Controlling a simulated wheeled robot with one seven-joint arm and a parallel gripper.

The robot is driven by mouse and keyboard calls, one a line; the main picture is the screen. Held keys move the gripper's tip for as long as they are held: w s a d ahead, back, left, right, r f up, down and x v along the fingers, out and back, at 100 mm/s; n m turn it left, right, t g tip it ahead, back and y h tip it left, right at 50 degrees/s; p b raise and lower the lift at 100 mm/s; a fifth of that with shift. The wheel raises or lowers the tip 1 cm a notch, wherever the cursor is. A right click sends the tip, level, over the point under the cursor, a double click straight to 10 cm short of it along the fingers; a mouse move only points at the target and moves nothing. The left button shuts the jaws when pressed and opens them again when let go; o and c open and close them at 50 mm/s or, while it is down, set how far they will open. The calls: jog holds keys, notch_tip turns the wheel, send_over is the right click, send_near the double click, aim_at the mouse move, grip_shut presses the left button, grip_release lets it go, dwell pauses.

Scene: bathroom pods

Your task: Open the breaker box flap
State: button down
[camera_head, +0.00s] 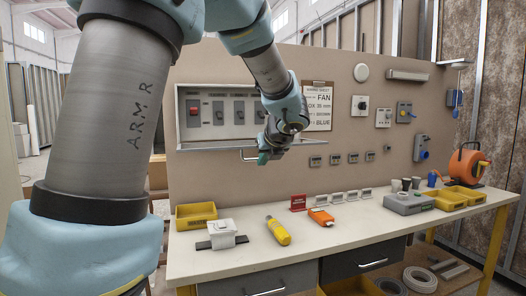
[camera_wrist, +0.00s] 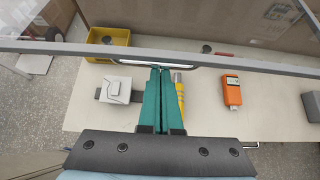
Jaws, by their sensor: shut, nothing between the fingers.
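The breaker box (camera_head: 180,118) is a grey-framed box on the upright panel, with several switches showing through its front. My arm hides its right part. A pale bar handle (camera_head: 247,159) sits at its lower edge. In the wrist view, the grey flap edge (camera_wrist: 60,47) crosses the top of the picture, with the bar handle (camera_wrist: 120,60) just below it. My gripper (camera_head: 262,159) is at the handle, its green fingers shut together and empty. In the wrist view, the fingertips (camera_wrist: 160,69) overlap the handle; I cannot tell whether they touch it. How far the flap is open is unclear.
The workbench (camera_head: 350,235) below holds a yellow bin (camera_head: 196,215), a white box (camera_head: 222,232), a yellow tool (camera_head: 278,231) and an orange device (camera_head: 321,217). Several switches and sockets are on the panel to the right.

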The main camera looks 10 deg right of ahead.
jog(key=shift+g, duration=0.5)
notch_tip(320, 180, up, 4)
jog(key=p, duration=0.7)
